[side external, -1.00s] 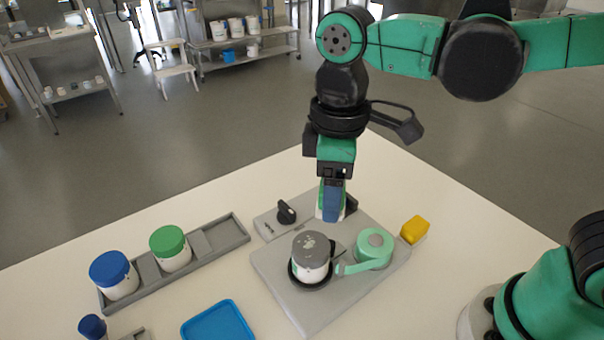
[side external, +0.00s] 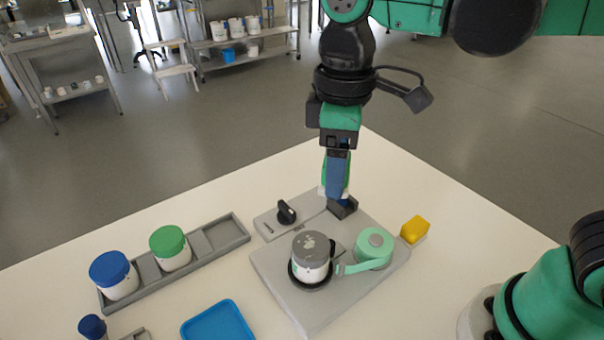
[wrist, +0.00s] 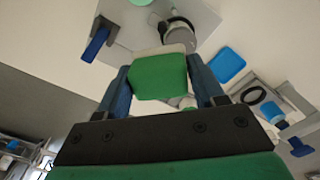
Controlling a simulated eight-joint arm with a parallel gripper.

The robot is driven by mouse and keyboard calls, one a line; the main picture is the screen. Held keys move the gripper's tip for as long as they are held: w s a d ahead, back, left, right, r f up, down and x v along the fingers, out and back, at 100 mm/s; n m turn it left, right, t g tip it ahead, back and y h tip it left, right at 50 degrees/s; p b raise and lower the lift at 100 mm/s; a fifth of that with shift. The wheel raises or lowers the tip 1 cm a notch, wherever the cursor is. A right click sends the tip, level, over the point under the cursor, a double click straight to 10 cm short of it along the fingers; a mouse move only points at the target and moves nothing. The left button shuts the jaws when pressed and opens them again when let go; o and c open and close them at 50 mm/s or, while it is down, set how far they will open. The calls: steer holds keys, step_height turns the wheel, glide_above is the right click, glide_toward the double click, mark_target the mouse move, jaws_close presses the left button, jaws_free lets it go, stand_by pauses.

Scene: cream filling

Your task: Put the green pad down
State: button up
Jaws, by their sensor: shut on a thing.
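The green pad (wrist: 160,78), with a pale layer along one side, is between the blue fingers of my gripper (wrist: 162,85) in the wrist view. My gripper is shut on it. In the side view, my gripper (side external: 335,172) hangs over the back part of the grey plate (side external: 285,290), with only an edge of the pad (side external: 323,172) showing past the near finger. The gap beneath the pad is hard to judge. A black block (side external: 343,208) stands on the plate just below the fingers.
A grey-lidded jar (side external: 310,250) and a mint swivel part (side external: 374,246) stand on the plate, with a black knob (side external: 286,211) behind. A rack (side external: 213,240) holds jars at left; a blue tray (side external: 217,325) lies in front.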

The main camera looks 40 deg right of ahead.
steer(key=w+d+r+m, duration=0.2)
steer(key=w+d+m, duration=0.15)
steer(key=d, duration=0.45)
steer(key=m, duration=0.5)
glide_above(382, 209)
step_height(382, 209, down, 19)
steer(key=shift+a+r, duration=0.1)
steer(key=o, duration=1.1)
step_height(382, 209, up, 12)
steer(key=a+t, duration=0.1)
steer(key=t, duration=0.1)
steer(key=s+a+t, duration=0.1)
steer(key=a+t, duration=0.1)
steer(key=s+a+t, duration=0.1)
steer(key=a+t, duration=0.1)
steer(key=t, duration=0.1)
steer(key=shift+s+r, duration=0.1)
steer(key=shift+r, duration=0.3)
